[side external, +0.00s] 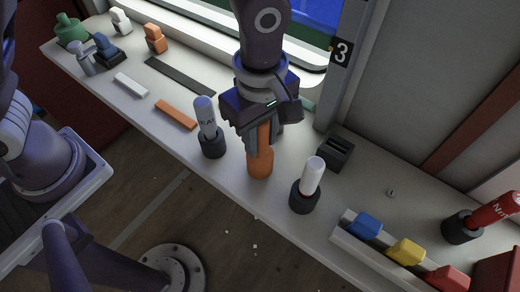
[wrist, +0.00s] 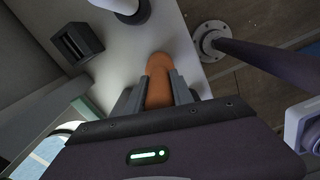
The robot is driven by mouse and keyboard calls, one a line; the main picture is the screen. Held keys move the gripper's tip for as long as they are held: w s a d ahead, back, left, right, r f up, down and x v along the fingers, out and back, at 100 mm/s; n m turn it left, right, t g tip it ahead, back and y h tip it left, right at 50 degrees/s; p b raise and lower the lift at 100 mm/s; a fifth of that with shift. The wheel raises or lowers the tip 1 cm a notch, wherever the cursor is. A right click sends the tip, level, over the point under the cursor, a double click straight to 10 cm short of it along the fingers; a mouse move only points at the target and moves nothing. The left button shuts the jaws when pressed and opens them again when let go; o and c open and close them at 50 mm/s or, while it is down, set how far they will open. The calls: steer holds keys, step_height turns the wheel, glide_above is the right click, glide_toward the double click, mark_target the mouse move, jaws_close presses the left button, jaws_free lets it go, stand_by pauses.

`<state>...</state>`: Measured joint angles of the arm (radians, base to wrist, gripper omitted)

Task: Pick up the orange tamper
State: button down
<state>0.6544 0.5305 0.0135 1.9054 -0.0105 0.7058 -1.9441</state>
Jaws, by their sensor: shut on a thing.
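The orange tamper (side external: 260,164) stands upright on the white counter, between a white-and-blue cylinder and a plain white cylinder. My gripper (side external: 258,148) reaches down from above and is shut on its upper part. The wide lower end shows below the fingers, and I cannot tell whether it touches the counter. In the wrist view the tamper (wrist: 159,66) sits between the two fingers (wrist: 158,92). Its top is hidden by my gripper.
Close by stand a white-and-blue cylinder (side external: 206,117) and a white cylinder (side external: 312,176), each in a dark holder. A dark slotted block (side external: 336,153) is behind right. A tray (side external: 345,240) holds blue, yellow and red pieces. An orange bar (side external: 175,114) lies left.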

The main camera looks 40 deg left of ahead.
step_height(320, 180, up, 10)
steer(key=shift+r, duration=0.1)
steer(key=c, duration=1.6)
jaws_free()
jaws_close()
steer(key=shift+a, duration=0.1)
steer(key=w+a+n, duration=0.3)
steer(key=a+n, duration=0.1)
steer(key=a, duration=1.1)
steer(key=w+a+n, duration=0.3)
steer(key=a+n, duration=0.1)
steer(key=a, duration=1.1)
steer(key=s+a+n, duration=0.2)
steer(key=s+a, duration=0.1)
steer(key=a, duration=0.3)
steer(key=s+a+n, duration=0.2)
steer(key=s+a, duration=0.1)
steer(key=a, duration=0.4)
steer(key=shift+s, duration=0.25)
